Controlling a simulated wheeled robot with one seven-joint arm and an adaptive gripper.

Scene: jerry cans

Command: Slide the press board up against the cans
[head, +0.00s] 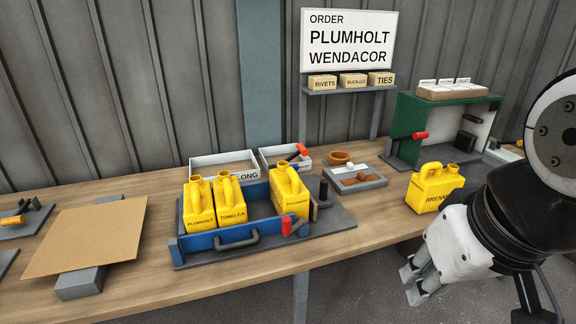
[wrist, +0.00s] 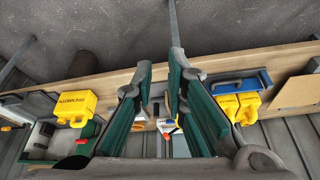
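A blue tray (head: 235,237) with a front handle stands on a dark base plate on the bench. Yellow cans PLUMHOLT (head: 199,206) and TOBELCA (head: 231,203) stand side by side at its left. A third yellow can (head: 289,194) stands at its right end, with a gap between. An upright brownish board (head: 313,211), seemingly the press board, shows partly behind that can, beside a black post; whether they touch is unclear. A red knob (head: 287,224) is at the tray's front right. My gripper (head: 418,282) is empty, in front of the bench; its fingers stand apart in the wrist view (wrist: 160,75).
A yellow can (head: 434,190) stands on the bench right of the tray, near my arm. A green cabinet (head: 447,125) with a red handle is behind it. A tan sheet (head: 88,233) lies on a grey block at left. White bins and a parts tray (head: 357,181) sit behind.

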